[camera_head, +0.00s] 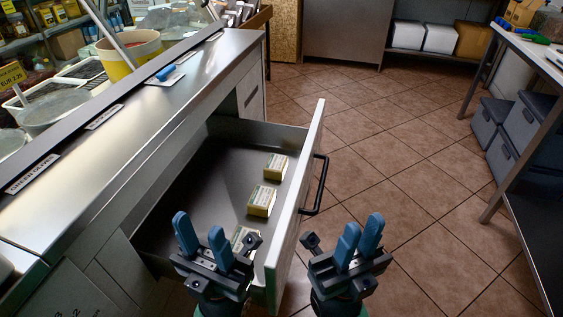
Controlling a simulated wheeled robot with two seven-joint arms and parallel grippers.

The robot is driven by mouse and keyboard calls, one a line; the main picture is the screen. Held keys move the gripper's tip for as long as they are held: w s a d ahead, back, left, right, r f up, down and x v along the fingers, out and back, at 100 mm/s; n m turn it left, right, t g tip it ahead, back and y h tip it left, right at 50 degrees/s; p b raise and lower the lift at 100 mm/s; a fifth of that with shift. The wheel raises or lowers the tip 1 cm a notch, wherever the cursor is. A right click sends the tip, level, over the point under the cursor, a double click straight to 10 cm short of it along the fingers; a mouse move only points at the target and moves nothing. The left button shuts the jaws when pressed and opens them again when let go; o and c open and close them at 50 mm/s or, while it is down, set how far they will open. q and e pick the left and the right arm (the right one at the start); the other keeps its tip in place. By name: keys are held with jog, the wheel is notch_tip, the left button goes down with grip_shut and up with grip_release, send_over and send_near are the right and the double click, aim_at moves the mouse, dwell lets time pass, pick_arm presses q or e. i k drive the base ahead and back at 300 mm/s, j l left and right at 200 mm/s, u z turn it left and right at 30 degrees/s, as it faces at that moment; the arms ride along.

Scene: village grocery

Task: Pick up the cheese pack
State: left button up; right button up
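Three small yellow and white packs stand in a row in the open drawer (190,185). They look like cheese packs: the far one (275,167), the middle one (262,201) and the near one (238,238), which is partly hidden by my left gripper. My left gripper (202,232) is over the near end of the drawer, its blue fingers apart with nothing between them. My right gripper (359,242) is outside the drawer, to the right of its front panel, with its blue fingers close together and nothing seen between them; a small gap may show.
The drawer front (308,150) with its black handle (317,185) stands between my grippers. A steel counter (150,110) with a yellow bucket (131,52) is at left. Tiled floor (400,150) is clear at right, up to a table (540,60) with grey boxes (525,125) beneath.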

aim_at(262, 202)
jog(key=k, duration=0.45)
jog(key=i+l+u, duration=0.4)
jog(key=l, duration=0.5)
jog(key=l+u, duration=0.4)
jog(key=l, duration=0.55)
jog(key=l+u, duration=0.45)
jog(key=l, duration=0.55)
jog(key=i, duration=0.05)
